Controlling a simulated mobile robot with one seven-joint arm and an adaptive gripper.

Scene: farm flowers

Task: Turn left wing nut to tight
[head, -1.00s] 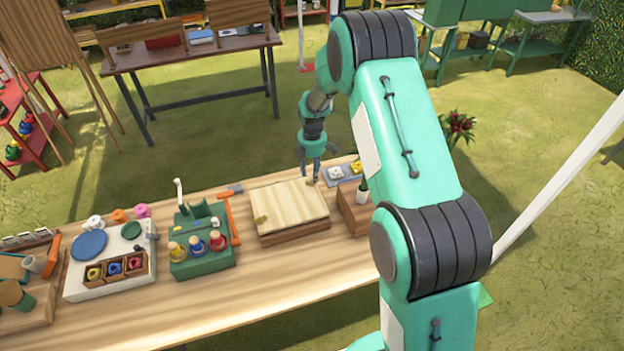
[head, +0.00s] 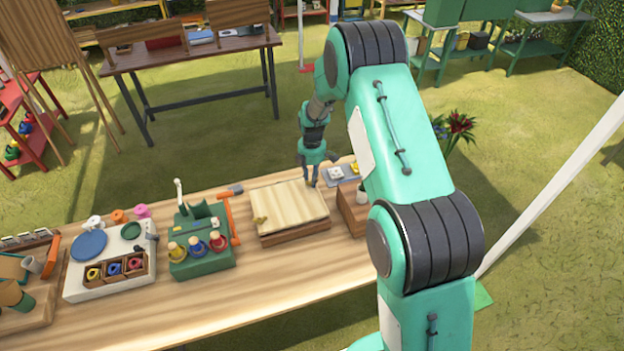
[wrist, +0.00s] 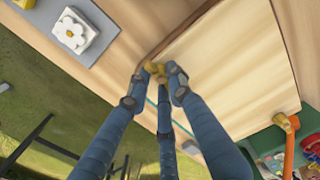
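The wooden flower press (head: 290,205) lies on the long table, with a pale top board. One brass wing nut (wrist: 155,71) is at the board's edge, between my fingertips in the wrist view. My gripper (wrist: 156,76) reaches down at the press's far right corner and its fingers are closed in on this nut, seemingly touching it on both sides. It also shows in the head view (head: 311,184), where the fingers hide the nut. The other wing nut (head: 260,221) is at the near left corner, free; it also shows in the wrist view (wrist: 286,122).
A grey tray (head: 335,179) with a white flower tile (wrist: 75,30) lies beyond the press. A wooden box (head: 352,215) stands right of it. A green bottle stand (head: 203,262) and an orange-handled hammer (head: 229,215) are on the left. The table's front is bare.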

